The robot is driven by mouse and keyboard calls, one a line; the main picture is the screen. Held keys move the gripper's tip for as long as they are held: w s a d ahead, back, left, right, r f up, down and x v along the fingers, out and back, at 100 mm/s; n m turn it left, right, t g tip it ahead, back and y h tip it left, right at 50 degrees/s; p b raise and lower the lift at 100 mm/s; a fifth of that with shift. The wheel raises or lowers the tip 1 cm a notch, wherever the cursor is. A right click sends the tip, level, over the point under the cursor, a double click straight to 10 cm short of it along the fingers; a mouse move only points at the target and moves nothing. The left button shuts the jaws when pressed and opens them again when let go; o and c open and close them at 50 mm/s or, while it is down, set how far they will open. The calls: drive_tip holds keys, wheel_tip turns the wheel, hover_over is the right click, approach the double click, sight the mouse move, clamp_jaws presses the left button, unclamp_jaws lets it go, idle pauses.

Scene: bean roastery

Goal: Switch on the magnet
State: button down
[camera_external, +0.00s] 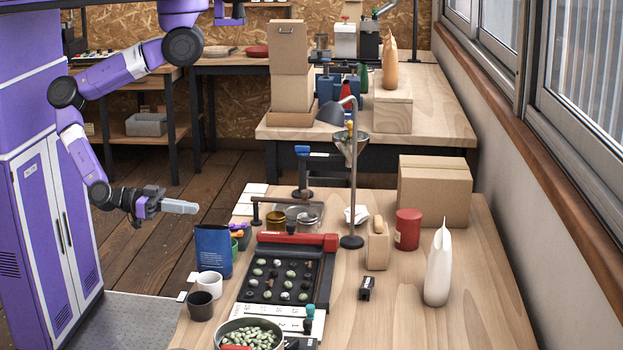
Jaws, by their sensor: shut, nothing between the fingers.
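I cannot tell for sure which thing is the magnet, and no switch state can be read. A red bar (312,241) lies across the far end of a black tray (272,306) holding several pale and green beans. A small black block (366,289) with a light mark stands on the bench right of the tray. My gripper (196,208) is shut and empty, with its fingers pointing right. In the picture it is left of the bench's things, above and left of a blue pouch (213,251).
The wooden bench (400,325) is bare at its front right. A metal stand (352,241) with a funnel rises behind the tray. A white cup (209,283), a dark cup (200,306) and a bowl of green beans (249,334) crowd the left edge. A white vase (438,273) stands right.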

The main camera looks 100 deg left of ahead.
drive_tip(key=shift+w+a, duration=0.1)
idle(0.3)
hover_over(234, 234)
drive_tip(key=s, duration=0.3)
drive_tip(key=shift+w+d+f+p, duration=0.2)
drive_tip(key=shift+w+p, duration=0.05)
drive_tip(key=shift+p, duration=0.1)
drive_tip(key=f, duration=0.1)
drive_tip(key=w+f, duration=0.1)
drive_tip(key=f, duration=0.1)
drive_tip(key=shift+w+f, duration=0.15)
drive_tip(key=shift+f, duration=0.45)
